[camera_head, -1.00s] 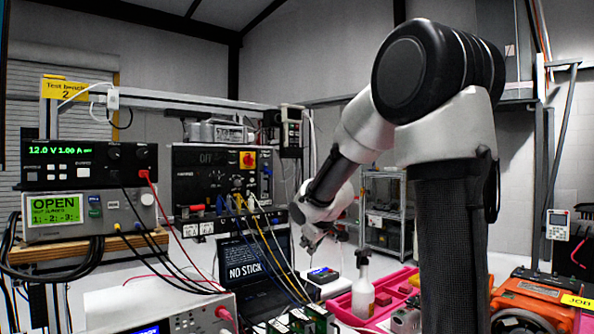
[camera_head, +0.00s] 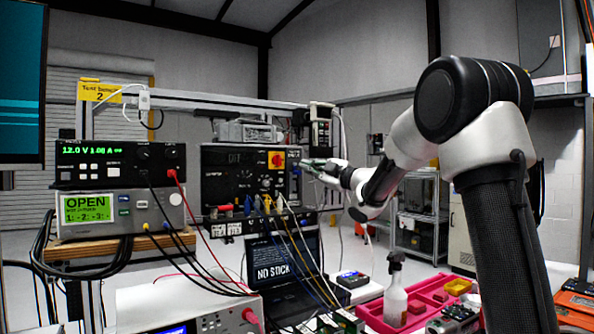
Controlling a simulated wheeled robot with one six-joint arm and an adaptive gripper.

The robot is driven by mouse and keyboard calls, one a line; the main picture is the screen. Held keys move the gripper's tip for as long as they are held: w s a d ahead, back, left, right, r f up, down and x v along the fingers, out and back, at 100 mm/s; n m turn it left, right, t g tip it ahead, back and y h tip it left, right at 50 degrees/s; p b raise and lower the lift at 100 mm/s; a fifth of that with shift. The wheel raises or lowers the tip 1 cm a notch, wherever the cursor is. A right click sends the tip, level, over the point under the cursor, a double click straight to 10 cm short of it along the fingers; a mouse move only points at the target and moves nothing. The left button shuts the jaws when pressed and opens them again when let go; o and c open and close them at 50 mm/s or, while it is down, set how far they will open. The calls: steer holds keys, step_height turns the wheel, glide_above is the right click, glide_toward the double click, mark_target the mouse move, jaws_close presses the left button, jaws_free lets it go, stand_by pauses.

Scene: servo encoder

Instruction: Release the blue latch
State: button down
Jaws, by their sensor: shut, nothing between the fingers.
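My gripper (camera_head: 310,166) is at the right edge of the black panel unit (camera_head: 228,184), at the height of its red-and-yellow rotary switch (camera_head: 276,160). The fingers look closed and empty, pointing left. I cannot tell whether the tips touch the panel's right strip (camera_head: 294,181). I cannot clearly pick out the blue latch; the gripper may cover part of that strip. A blue plug (camera_head: 248,205) shows in the row of coloured plugs below the panel.
Two stacked instruments (camera_head: 120,190) stand at left with hanging leads. A laptop (camera_head: 276,262) reading NO STICK sits below the panel. A spray bottle (camera_head: 396,298) and a pink tray (camera_head: 425,297) are at lower right. A handheld unit (camera_head: 321,120) hangs above the gripper.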

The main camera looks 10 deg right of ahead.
mark_target(281, 161)
steer(key=shift+w, duration=0.1)
steer(key=x, duration=1)
steer(key=shift+a, duration=0.25)
steer(key=shift+w+d+f, duration=0.2)
steer(key=shift+d+f, duration=0.4)
steer(key=shift+d, duration=0.25)
steer(key=shift+w+d+f, duration=0.2)
steer(key=shift+d+f, duration=0.35)
steer(key=shift+d, duration=0.3)
